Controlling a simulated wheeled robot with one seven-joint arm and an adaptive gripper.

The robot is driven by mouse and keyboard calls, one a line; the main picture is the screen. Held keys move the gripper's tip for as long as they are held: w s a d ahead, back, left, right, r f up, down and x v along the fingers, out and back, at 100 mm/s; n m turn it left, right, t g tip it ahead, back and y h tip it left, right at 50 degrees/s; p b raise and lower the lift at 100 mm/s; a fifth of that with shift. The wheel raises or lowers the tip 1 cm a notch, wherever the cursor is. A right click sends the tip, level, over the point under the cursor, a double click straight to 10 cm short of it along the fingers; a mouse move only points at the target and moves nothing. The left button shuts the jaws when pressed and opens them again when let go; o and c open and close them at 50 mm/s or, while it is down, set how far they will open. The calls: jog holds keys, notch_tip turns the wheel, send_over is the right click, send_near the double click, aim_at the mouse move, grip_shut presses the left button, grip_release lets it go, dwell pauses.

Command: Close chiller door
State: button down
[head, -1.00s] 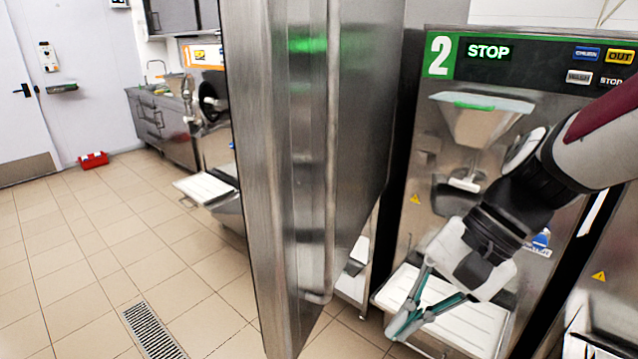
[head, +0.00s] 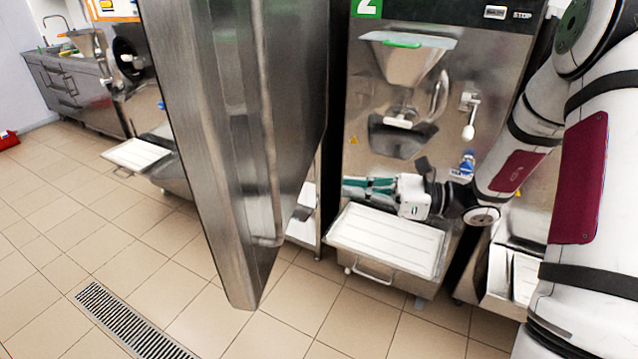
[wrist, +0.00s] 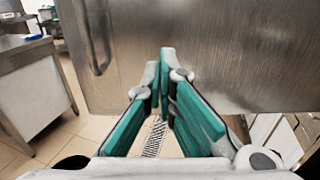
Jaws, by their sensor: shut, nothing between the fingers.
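The chiller door (head: 215,120) is a tall brushed steel panel standing open, seen nearly edge-on left of centre in the head view. A long vertical handle runs down its right-hand face. In the wrist view the door (wrist: 200,50) fills the upper middle and right, with the handle (wrist: 97,40) at its left. My gripper (head: 348,188) is shut and empty, to the right of the door, with its teal fingers pointing left toward it. The fingertips (wrist: 166,55) appear in front of the door's face; whether they touch it I cannot tell. The chiller's opening is hidden.
Batch freezer 2 (head: 440,75) stands behind my gripper, with a white-topped tray (head: 385,243) jutting out below. Another machine with a tray (head: 136,154) stands left of the door. A floor drain (head: 130,320) lies in the open tiled floor at front left.

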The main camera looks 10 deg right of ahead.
jog(key=p+x, duration=0.1)
jog(key=x, duration=1.2)
jog(key=shift+a+p, duration=0.25)
jog(key=shift+p, duration=0.15)
jog(key=shift+a, duration=0.1)
